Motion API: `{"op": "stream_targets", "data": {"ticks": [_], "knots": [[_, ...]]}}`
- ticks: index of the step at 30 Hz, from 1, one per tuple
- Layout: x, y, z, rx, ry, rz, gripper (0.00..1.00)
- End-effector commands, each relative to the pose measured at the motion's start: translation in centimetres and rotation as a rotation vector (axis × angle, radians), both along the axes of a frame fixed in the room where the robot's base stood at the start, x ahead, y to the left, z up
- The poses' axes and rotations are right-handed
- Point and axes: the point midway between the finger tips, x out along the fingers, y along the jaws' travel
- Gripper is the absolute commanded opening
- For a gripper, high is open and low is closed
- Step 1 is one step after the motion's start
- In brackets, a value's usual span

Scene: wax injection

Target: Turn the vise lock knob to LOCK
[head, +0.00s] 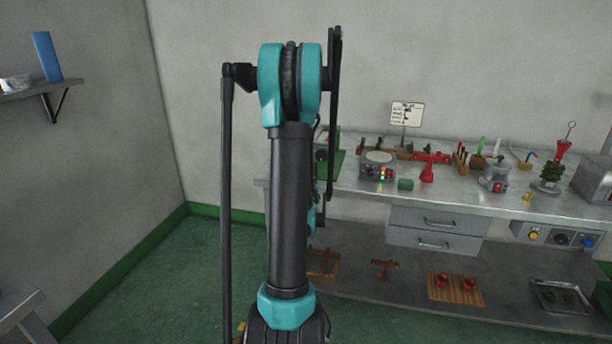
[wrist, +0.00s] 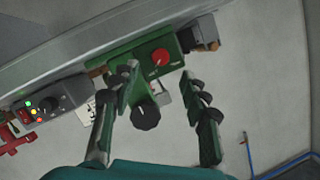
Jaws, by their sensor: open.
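A green vise-like device (wrist: 128,55) stands at the bench edge in the wrist view. It carries a round red knob (wrist: 160,56) with a small pale mark and a dark round knob (wrist: 145,117) with a light mark. I cannot read lock lettering or tell which knob is the lock. My gripper (wrist: 158,80) is open and empty, its two fingers spread to the left and right of the dark knob. Contact with either knob is not visible. In the head view the green device (head: 334,160) is mostly hidden behind my arm.
The metal bench (head: 400,186) runs right along the wall. In the wrist view a lit control box (wrist: 50,102) is left of my fingers.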

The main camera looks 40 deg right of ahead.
Motion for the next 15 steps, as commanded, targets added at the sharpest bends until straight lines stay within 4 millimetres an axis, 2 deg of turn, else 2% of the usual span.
{"op": "stream_targets", "data": {"ticks": [6, 15], "knots": [[-2.9, 2.1, 0.9, -0.001, 0.001, -0.001, 0.45], [-4.0, 2.9, 1.2, 0.0, 0.0, 0.0, 0.45]]}}
